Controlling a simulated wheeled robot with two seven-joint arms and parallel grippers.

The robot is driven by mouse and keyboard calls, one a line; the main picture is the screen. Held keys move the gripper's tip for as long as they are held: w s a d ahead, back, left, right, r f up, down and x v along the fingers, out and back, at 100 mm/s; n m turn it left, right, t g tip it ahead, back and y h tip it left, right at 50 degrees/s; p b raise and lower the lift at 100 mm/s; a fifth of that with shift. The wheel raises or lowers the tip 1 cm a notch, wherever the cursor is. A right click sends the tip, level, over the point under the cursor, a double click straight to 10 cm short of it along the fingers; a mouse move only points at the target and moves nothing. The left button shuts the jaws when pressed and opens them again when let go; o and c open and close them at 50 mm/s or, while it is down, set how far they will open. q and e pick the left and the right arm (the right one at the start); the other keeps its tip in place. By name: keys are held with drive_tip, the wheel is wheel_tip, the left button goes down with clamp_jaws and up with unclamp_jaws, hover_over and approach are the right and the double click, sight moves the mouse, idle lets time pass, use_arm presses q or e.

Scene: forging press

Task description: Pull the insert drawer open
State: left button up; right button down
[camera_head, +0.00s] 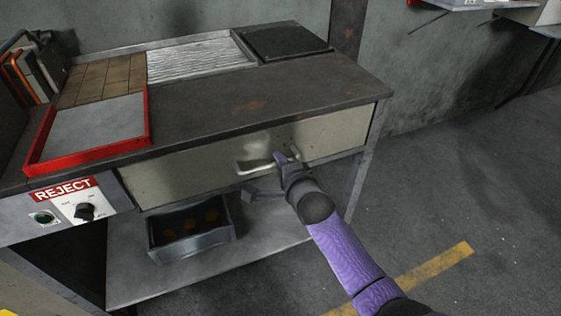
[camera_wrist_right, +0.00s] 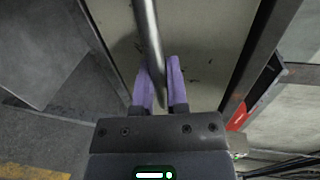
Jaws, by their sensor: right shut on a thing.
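The insert drawer (camera_head: 190,172) has a wide beige front under the bench top, and it looks flush with the bench. A pale metal bar handle (camera_head: 252,167) runs across its front. My right gripper (camera_head: 281,159) is at the right part of this handle. In the right wrist view, the handle bar (camera_wrist_right: 150,45) passes between the two purple fingers of my right gripper (camera_wrist_right: 160,82), which are shut on it. The drawer front (camera_wrist_right: 205,45) shows behind the bar. The drawer's inside is hidden. My left gripper is not in view.
A red-rimmed tray (camera_head: 148,120) and a dark plate (camera_head: 285,42) are on the bench top (camera_head: 300,90). A grey bin (camera_head: 192,241) stands on the lower shelf (camera_head: 262,232). A REJECT control panel (camera_head: 65,207) is at left. The floor (camera_head: 460,200) at right is clear.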

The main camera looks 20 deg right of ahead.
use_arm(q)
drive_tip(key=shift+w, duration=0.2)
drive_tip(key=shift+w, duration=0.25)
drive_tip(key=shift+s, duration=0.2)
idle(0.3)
